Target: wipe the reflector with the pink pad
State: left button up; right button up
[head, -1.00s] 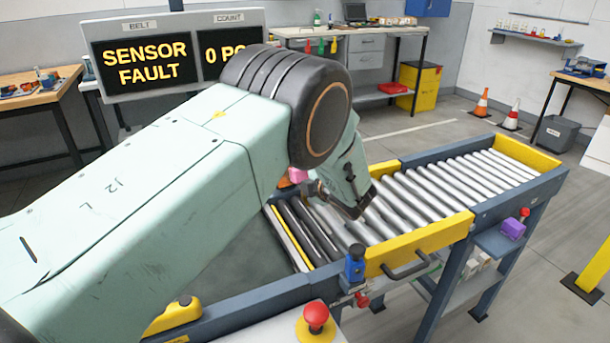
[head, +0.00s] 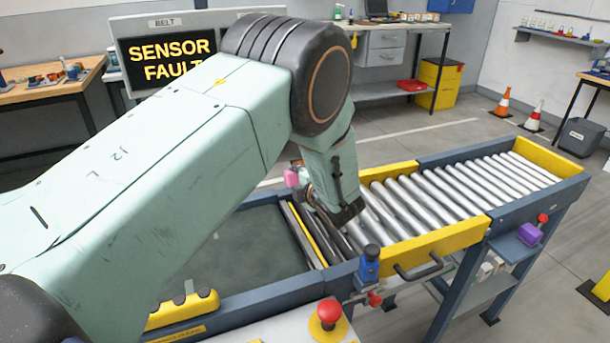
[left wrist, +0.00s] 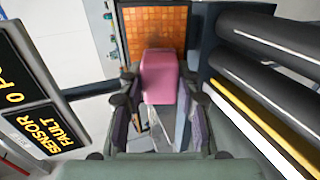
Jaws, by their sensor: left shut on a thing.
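My left gripper (left wrist: 158,92) is shut on the pink pad (left wrist: 160,75), which sticks out ahead of the fingers in the left wrist view. The reflector (left wrist: 152,22) is an orange gridded panel in a dark frame, straight ahead of the pad. The pad overlaps its lower part in the picture; I cannot tell whether they touch. In the head view the pink pad (head: 291,178) shows as a small patch left of my wrist, beyond the near end of the rollers. My arm hides most of the gripper there. My right gripper is not in view.
The roller conveyor (head: 430,205) runs right, with yellow and blue side rails. A blue device (head: 369,264) and a red mushroom button (head: 329,314) stand in front. The sign (head: 165,58) reads "SENSOR FAULT". A dark belt (head: 235,250) lies left of the rollers.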

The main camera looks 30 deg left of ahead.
pick_arm(q)
jog(key=shift+r, duration=0.4)
jog(key=shift+w+d+f, duration=0.1)
jog(key=shift+w+d, duration=0.5)
jog(key=shift+w, duration=0.3)
jog(key=shift+w+d+b, duration=1)
jog(key=shift+w+d, duration=0.6)
jog(key=shift+w, duration=0.15)
jog(key=shift+s+a+p, duration=0.3)
jog(key=shift+s+a, duration=0.2)
jog(key=shift+s, duration=0.05)
jog(key=shift+s+a+p, duration=0.6)
jog(key=shift+s+a, duration=1.25)
jog(key=shift+s, duration=0.2)
jog(key=shift+d, duration=0.1)
